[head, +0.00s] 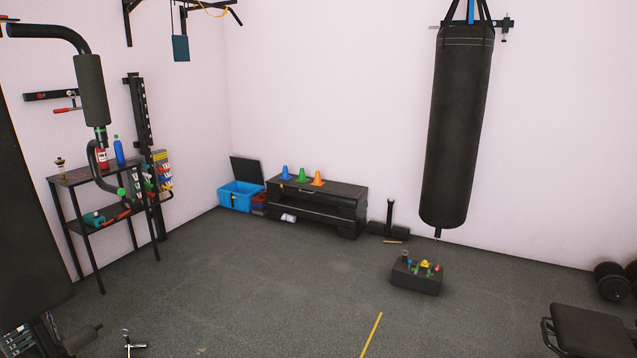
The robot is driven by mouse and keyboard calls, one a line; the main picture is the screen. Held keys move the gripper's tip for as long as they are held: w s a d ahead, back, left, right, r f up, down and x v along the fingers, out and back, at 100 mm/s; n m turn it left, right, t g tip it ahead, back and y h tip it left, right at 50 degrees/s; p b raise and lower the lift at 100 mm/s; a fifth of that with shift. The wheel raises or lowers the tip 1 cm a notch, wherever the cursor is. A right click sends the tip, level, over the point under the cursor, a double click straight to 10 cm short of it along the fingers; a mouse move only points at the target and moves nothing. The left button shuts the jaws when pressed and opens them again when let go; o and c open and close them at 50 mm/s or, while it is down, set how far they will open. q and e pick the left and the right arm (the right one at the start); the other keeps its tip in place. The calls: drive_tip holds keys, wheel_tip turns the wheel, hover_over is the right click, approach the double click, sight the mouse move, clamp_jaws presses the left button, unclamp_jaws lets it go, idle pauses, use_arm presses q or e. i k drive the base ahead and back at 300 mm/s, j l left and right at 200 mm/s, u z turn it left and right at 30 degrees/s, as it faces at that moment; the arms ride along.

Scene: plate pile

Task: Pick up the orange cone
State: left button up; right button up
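The orange cone (318,179) stands upright on top of the black step bench (345,187) against the far wall. It is the rightmost of three small cones in a row. The green cone (302,175) is just to its left, and the blue cone (285,173) is at the left end. All three are small and far away in the head view. Neither of my grippers shows in this view.
A blue bin (236,197) stands left of the bench. A low black block (417,282) with small coloured items sits on the floor, right of centre. A punching bag (457,130) hangs at right. A shelf (60,181) stands at left. The middle floor is clear.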

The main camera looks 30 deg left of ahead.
sight(317, 182)
drive_tip(key=i+j+u, duration=0.3)
drive_tip(key=i+u, duration=0.3)
drive_tip(key=i, duration=0.15)
drive_tip(key=i+j+u, duration=0.1)
drive_tip(key=i+u, duration=0.25)
drive_tip(key=i, duration=4.65)
